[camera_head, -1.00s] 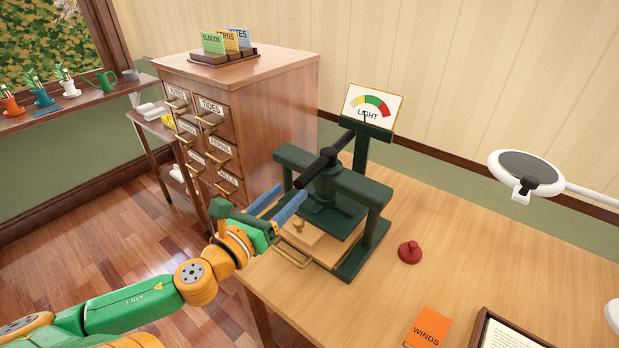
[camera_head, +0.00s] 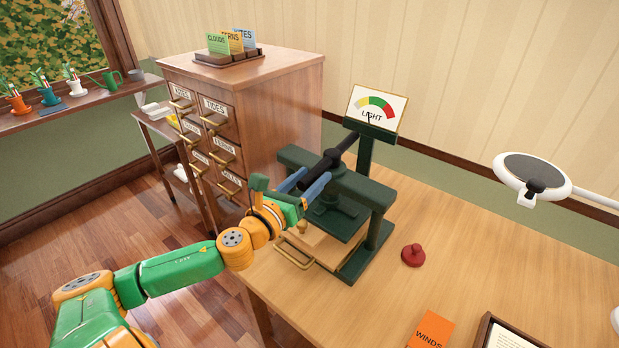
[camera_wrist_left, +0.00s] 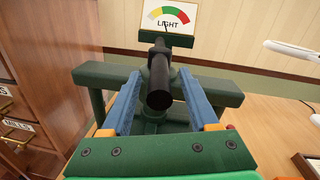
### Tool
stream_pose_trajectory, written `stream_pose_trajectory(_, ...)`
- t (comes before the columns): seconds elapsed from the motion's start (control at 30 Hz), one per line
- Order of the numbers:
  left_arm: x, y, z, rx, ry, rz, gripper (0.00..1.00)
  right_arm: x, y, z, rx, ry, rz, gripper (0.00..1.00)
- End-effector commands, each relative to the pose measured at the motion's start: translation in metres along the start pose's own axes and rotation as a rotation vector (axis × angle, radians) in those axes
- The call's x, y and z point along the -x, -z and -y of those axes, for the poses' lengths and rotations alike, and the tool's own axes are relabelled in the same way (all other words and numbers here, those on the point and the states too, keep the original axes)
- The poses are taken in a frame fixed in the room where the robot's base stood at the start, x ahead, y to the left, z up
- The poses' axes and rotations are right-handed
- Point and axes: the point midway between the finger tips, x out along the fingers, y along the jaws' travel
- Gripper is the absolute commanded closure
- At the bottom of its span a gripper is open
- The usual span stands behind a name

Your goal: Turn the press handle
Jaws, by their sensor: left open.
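The green press (camera_head: 372,192) stands on the wooden desk. Its black bar handle (camera_head: 328,163) lies across the top and points toward me, and it also shows in the left wrist view (camera_wrist_left: 160,86). My left gripper (camera_head: 306,180) is open, with its blue fingers on either side of the handle's near end. In the left wrist view the handle end sits between the fingers (camera_wrist_left: 158,100), with a gap on both sides. A dial marked LIGHT (camera_head: 376,108) stands behind the press, its needle near the middle. My right gripper is not in view.
A wooden drawer cabinet (camera_head: 285,110) stands close to the left of the press. A red knob (camera_head: 413,255), an orange WINDS card (camera_head: 431,328) and a framed sheet (camera_head: 510,335) lie on the desk to the right. A white lamp (camera_head: 533,176) reaches in from the right.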

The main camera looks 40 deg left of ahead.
Motion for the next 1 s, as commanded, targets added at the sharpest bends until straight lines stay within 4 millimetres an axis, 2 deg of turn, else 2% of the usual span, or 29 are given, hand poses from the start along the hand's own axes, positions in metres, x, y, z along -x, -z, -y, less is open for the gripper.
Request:
stream_pose_trajectory(0.1,0.0001,0.0001,-0.0001,0.0,0.0,0.0,0.42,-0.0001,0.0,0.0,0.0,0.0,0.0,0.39)
stream_pose_trajectory(0.3,0.0002,0.0,-0.0001,0.0,0.0,0.0,0.96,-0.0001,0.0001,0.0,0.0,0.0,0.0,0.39)
stream_pose_trajectory(0.33,0.0002,0.0,-0.0002,0.0,-0.001,0.0,1.0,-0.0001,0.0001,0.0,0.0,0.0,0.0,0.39)
stream_pose_trajectory(1.0,0.0002,-0.0002,-0.0002,0.0,-0.001,0.001,1.0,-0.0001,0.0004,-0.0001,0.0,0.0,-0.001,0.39)
